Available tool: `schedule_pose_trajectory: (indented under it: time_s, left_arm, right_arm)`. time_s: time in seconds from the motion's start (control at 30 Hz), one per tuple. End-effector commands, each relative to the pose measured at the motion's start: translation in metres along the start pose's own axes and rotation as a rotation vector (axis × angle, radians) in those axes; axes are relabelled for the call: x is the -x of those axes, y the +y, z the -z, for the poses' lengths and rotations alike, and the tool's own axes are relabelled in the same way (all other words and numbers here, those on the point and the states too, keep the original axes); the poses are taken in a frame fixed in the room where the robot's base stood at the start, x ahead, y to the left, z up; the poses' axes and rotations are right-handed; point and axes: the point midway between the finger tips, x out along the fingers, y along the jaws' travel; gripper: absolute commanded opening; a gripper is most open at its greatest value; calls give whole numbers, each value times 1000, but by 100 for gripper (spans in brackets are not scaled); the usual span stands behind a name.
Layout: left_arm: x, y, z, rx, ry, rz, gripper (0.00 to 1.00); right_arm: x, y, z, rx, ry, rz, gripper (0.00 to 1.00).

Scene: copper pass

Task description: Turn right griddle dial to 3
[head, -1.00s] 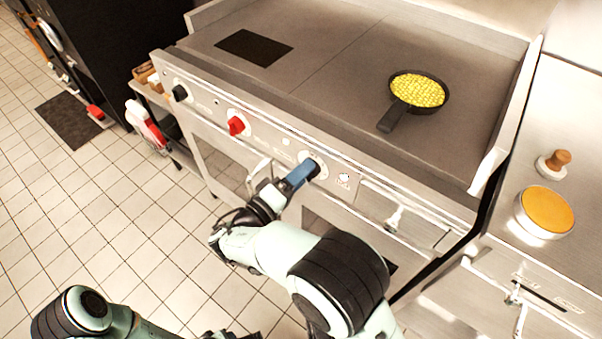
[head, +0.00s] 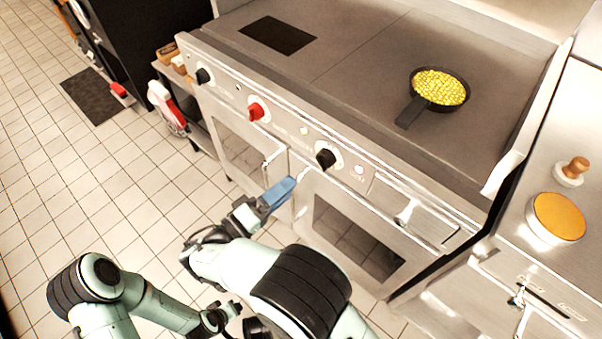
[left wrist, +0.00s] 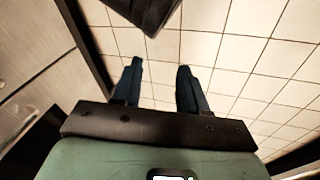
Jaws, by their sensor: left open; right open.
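The griddle's front panel carries a black right dial (head: 326,158), a red dial (head: 256,111) in the middle and a black left dial (head: 204,75). The markings around the right dial are too small to read. My right gripper (head: 280,191), with blue fingers, is below and left of the right dial, apart from it and empty. My left gripper shows in the left wrist view (left wrist: 158,85) with its two fingers spread over floor tiles and nothing between them. In the head view my left arm is low at the left, away from the griddle.
A black pan (head: 440,90) with yellow food sits on the griddle top (head: 350,65). An orange-topped round container (head: 557,217) and a wooden-handled press (head: 572,171) stand on the right counter. Oven doors with handles lie below the dials. The tiled floor at left is mostly clear.

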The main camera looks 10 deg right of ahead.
Motion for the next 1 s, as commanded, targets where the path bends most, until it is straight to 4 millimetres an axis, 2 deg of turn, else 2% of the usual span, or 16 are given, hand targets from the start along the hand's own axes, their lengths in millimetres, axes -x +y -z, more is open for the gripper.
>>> schedule_pose_trajectory:
  time_s: [0.1, 0.23, 0.83, 0.93, 1.0]
  left_arm:
    - [3, 1, -4, -1, -12, 0, 43]
    - [4, 1, -6, -1, -19, -1, 43]
    - [4, 1, -7, -1, -20, -1, 43]
    - [12, 3, -9, -2, -28, -1, 43]
    - [28, 7, -13, -3, -45, -3, 43]
  right_arm:
    - [17, 0, 0, 0, 1, -2, 73]
    - [27, 0, 0, -1, 1, 0, 73]
    - [29, 0, 0, 0, -1, -1, 73]
    - [29, 10, 2, -3, 0, -2, 73]
    - [29, 27, 5, -8, 0, -5, 73]
